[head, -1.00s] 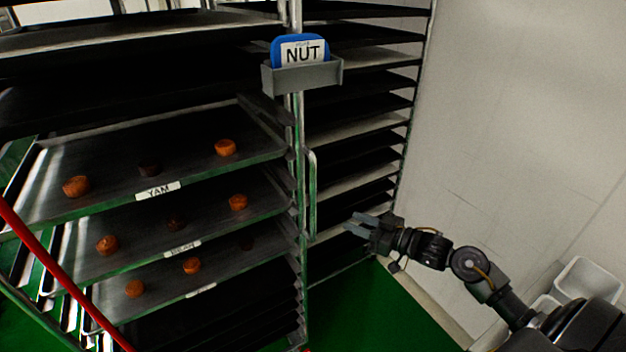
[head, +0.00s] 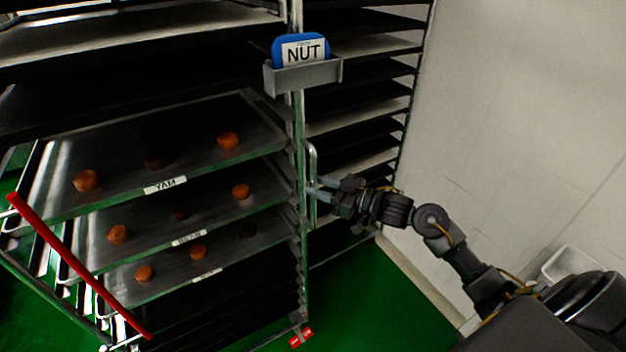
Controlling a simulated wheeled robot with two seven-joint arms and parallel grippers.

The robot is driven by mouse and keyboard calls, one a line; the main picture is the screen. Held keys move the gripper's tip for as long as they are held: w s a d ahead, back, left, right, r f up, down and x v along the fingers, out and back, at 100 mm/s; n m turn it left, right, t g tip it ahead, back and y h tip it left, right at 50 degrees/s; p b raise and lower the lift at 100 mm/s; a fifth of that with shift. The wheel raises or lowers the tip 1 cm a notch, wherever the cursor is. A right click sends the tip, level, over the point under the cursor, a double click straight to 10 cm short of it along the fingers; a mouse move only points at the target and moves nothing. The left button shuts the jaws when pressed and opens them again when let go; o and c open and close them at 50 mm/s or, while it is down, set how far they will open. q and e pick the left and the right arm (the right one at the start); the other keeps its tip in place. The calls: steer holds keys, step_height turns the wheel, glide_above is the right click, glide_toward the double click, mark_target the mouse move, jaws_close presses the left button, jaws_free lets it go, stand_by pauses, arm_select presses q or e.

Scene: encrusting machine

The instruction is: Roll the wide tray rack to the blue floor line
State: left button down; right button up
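The wide tray rack (head: 300,240) fills the left and middle of the head view, a metal frame with several dark trays. A vertical metal handle (head: 312,160) stands on its right front post. My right gripper (head: 318,188) is at this handle, coming from the right. Its fingers look apart and reach the lower part of the handle; whether they touch it is unclear. A blue NUT card (head: 300,48) sits in a grey holder on the post. My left gripper is out of view. The blue floor line is not visible.
Trays labelled YAM (head: 165,185) and others hold small orange-brown pieces. A red bar (head: 75,262) slants across the rack's lower left. Red parts (head: 301,337) show at its foot. A pale wall (head: 510,110) stands at right, with a white bin (head: 570,264). Green floor (head: 370,310) is clear.

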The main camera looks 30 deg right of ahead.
steer(key=shift+x, duration=0.9)
jaws_close()
